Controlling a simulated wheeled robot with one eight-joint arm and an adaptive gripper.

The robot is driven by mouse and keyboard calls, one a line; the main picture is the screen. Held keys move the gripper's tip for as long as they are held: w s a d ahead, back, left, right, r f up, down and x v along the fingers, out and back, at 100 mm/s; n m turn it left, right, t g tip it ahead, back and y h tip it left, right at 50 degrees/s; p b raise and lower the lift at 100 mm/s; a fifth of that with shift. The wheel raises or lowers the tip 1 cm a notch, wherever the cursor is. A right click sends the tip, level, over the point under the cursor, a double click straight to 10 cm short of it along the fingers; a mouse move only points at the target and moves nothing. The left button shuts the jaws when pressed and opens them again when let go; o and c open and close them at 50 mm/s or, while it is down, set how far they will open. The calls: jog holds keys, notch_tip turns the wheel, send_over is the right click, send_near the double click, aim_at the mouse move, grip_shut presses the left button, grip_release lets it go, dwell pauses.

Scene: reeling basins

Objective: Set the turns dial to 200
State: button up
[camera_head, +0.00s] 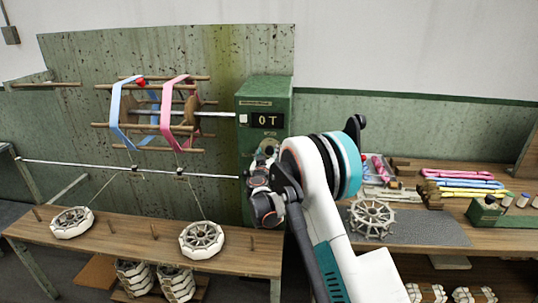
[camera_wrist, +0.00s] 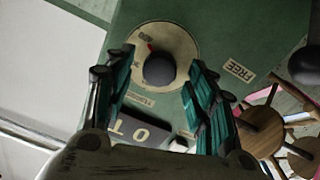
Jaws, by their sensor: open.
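The turns dial (camera_wrist: 183,38) is a cream disc with a dark round knob (camera_wrist: 160,69) on the green counter box (camera_head: 264,92). A red mark shows at the disc's upper left in the wrist view, beside a printed number too small to read surely. My gripper (camera_wrist: 160,62) is open, its teal-and-black fingers on either side of the knob with visible gaps. The display (camera_head: 267,120) reads "0 T" and appears upside down in the wrist view (camera_wrist: 138,132).
A reel (camera_head: 160,110) with blue and pink skeins stands left of the box. A thin metal rod (camera_head: 90,167) runs toward my gripper. A "FREE" label (camera_wrist: 238,69) and a dark ball (camera_wrist: 305,66) lie right in the wrist view. The right bench (camera_head: 440,265) holds coloured skeins.

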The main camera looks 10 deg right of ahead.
jog(key=shift+x, duration=0.8)
jog(key=shift+c, duration=0.2)
jog(key=c, duration=1)
